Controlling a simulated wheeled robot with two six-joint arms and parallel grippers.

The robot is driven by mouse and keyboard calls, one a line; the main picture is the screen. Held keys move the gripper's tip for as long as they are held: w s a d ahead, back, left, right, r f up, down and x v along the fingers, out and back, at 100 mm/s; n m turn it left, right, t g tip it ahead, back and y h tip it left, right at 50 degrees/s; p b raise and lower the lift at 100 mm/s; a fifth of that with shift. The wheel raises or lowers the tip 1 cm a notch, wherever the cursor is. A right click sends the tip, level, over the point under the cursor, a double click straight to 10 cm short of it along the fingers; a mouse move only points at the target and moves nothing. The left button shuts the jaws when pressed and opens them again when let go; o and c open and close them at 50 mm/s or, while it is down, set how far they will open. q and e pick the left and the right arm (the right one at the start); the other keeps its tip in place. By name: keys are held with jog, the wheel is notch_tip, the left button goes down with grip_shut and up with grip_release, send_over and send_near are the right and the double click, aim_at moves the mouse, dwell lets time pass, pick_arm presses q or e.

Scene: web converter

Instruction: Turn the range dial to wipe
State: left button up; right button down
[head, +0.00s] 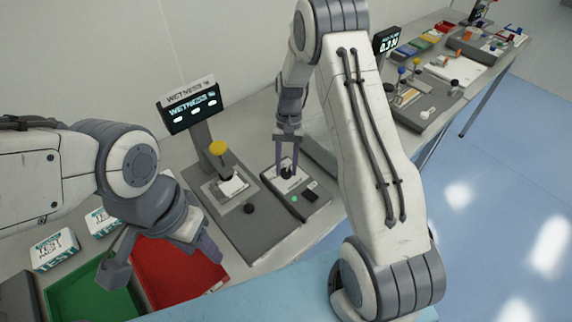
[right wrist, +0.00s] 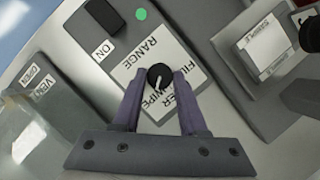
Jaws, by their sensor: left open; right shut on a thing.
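The range dial (right wrist: 159,75) is a small black knob with a white pointer mark, on a white plate labelled RANGE, FILTER and WIPE. In the right wrist view the mark slants down toward the WIPE label (right wrist: 160,101); I cannot tell if it is exactly on it. My right gripper (right wrist: 160,82) is shut on the dial, a finger on each side, partly covering the labels. In the head view the dial (head: 287,173) sits below my right gripper (head: 286,166). My left gripper (head: 166,269) is open and empty above the red and green trays.
The dial's grey box also bears a green light (right wrist: 141,14) and a black ON switch (right wrist: 104,17). Beside it stands the WETNESS display (head: 192,108) with a yellow-topped post (head: 217,148). A red tray (head: 160,272) and a green tray (head: 88,298) lie at front left.

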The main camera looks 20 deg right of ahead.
jog(key=shift+m, duration=0.3)
dwell(0.4)
jog(key=shift+c, duration=2.2)
grip_release()
jog(key=b+v, duration=0.2)
jog(key=v, duration=0.8)
jog(key=shift+r, duration=0.25)
jog(key=shift+d, duration=0.15)
